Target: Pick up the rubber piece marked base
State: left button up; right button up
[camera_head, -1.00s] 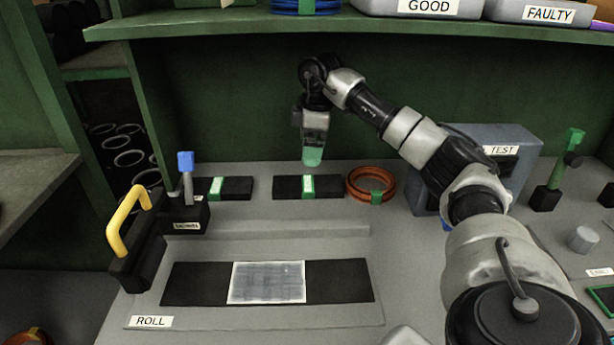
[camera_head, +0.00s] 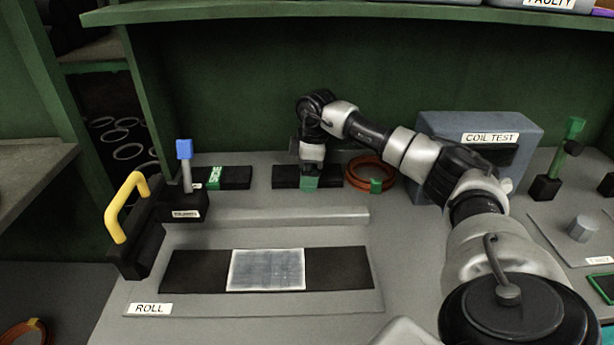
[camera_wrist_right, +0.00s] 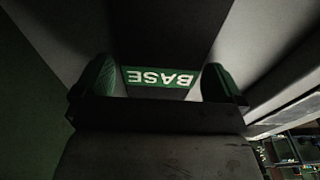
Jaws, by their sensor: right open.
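The rubber piece marked base (camera_head: 284,178) is a flat black strip lying at the back of the bench. Its green band with white BASE lettering (camera_wrist_right: 158,78) shows upside down in the right wrist view. In the head view my gripper covers that band. My right gripper (camera_head: 311,182) points down over the middle of the strip. In the right wrist view its green-padded fingers (camera_wrist_right: 160,82) are open, one on each side of the band. Whether they touch the rubber is hard to tell. My left gripper is not in view.
A similar black strip with a green SIDE band (camera_head: 235,177) lies to the left. An orange coil (camera_head: 357,172) sits close on the right. The COIL TEST box (camera_head: 440,128) stands further right. In front are a low grey ledge (camera_head: 265,217) and the ROLL station (camera_head: 340,309).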

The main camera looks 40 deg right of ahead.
jog(key=shift+c, duration=0.5)
jog(key=shift+r, duration=0.1)
jog(key=c, duration=0.9)
